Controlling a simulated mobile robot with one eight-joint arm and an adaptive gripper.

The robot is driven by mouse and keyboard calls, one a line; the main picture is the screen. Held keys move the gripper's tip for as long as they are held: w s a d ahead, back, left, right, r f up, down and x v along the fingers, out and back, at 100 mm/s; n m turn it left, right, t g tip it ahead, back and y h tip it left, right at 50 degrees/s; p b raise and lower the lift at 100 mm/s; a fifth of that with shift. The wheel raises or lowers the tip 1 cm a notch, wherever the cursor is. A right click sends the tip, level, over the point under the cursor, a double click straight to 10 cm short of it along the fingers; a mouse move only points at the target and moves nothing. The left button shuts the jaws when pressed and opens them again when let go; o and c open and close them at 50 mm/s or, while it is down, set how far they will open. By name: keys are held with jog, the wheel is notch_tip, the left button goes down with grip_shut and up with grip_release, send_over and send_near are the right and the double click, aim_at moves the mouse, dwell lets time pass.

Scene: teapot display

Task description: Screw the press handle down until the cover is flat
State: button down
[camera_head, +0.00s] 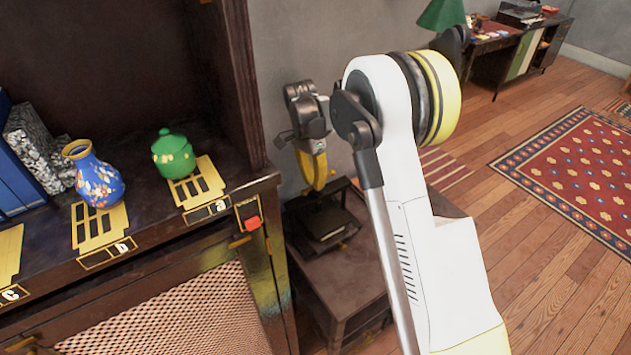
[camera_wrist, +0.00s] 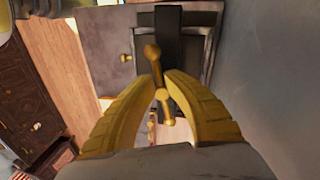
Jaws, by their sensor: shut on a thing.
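The press (camera_head: 322,228) is a dark frame with a flat dark plate, standing on a small brown side table. It also shows in the wrist view (camera_wrist: 176,48), where a dark bar crosses above the handle. The press handle (camera_wrist: 152,53) is a brass bar with rounded knobs at its ends. My gripper (camera_wrist: 163,82) has its yellow fingers closed around the middle of the handle, with one knob beyond the fingers and one nearer me. In the head view my gripper (camera_head: 318,182) points down over the press and hides the handle. I cannot tell whether the cover is flat.
The side table (camera_head: 345,270) stands by the grey wall, right of a dark cabinet (camera_head: 160,235). On the cabinet stand a green lidded pot (camera_head: 173,155) and a blue floral vase (camera_head: 95,180). Open wooden floor and a red rug (camera_head: 580,175) lie to the right.

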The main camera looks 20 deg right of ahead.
jog(key=m, duration=0.4)
jog(key=shift+w+y, duration=0.4)
jog(key=shift+w+d+m+y, duration=0.15)
jog(key=shift+m+y, duration=0.15)
jog(key=shift+m, duration=1.5)
jog(key=c, duration=1.3)
grip_release()
jog(key=shift+d+f, duration=0.1)
jog(key=shift+d, duration=0.05)
jog(key=shift+o, duration=0.2)
notch_tip(320, 180, up, 10)
